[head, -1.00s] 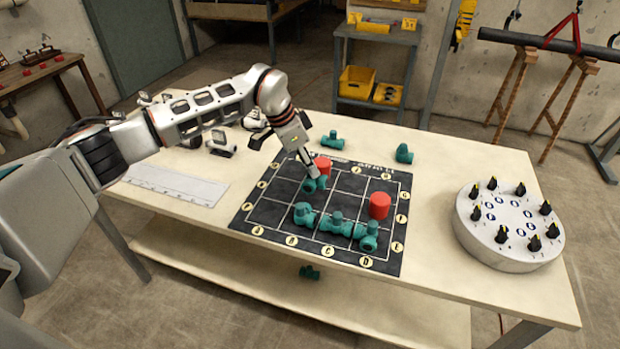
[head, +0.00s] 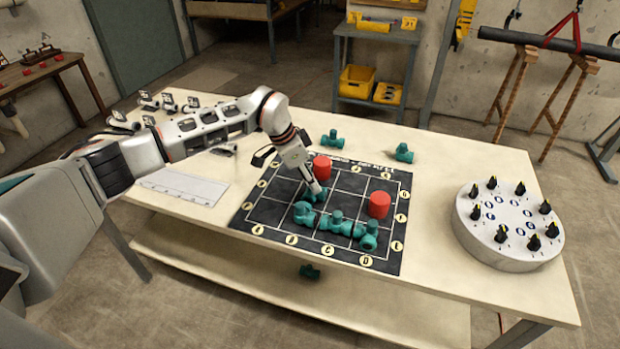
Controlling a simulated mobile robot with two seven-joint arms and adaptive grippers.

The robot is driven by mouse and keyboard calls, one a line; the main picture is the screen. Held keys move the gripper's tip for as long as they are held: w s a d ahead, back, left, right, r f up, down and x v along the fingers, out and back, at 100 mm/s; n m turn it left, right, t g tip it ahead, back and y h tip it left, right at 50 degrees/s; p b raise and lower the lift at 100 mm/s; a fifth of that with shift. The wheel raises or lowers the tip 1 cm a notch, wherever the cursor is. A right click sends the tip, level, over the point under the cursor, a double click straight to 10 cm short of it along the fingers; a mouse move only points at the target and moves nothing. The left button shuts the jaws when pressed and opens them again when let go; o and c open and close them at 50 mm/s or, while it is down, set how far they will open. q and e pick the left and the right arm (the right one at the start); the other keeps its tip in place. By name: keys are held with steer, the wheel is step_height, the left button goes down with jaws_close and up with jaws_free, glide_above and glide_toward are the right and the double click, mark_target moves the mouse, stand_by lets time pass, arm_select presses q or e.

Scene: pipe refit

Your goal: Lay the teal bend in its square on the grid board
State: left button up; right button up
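The grid board (head: 265,211) is dark with pale lines and round lettered markers along its edges, and lies on the table. My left gripper (head: 316,188) points down over the board's left-middle part, its fingertips closed on a small teal pipe piece (head: 313,196), which looks like the bend. The fingers partly hide its shape, and I cannot tell if it touches the board. Just in front of it, a row of teal fittings lies on the board: a left one (head: 304,214), a middle one (head: 337,224) and a right one (head: 367,236). My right gripper is not in view.
Red cylinders stand on the board, at the back (head: 321,167) and right (head: 379,205). Loose teal fittings lie behind it (head: 332,139) (head: 404,153). A white round dial unit (head: 510,240) stands at right, a pale ruler plate (head: 184,187) at left.

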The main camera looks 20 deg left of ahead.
arm_select(q)
steer(key=shift+r, duration=0.1)
steer(key=v, duration=1.2)
steer(key=shift+b, duration=0.35)
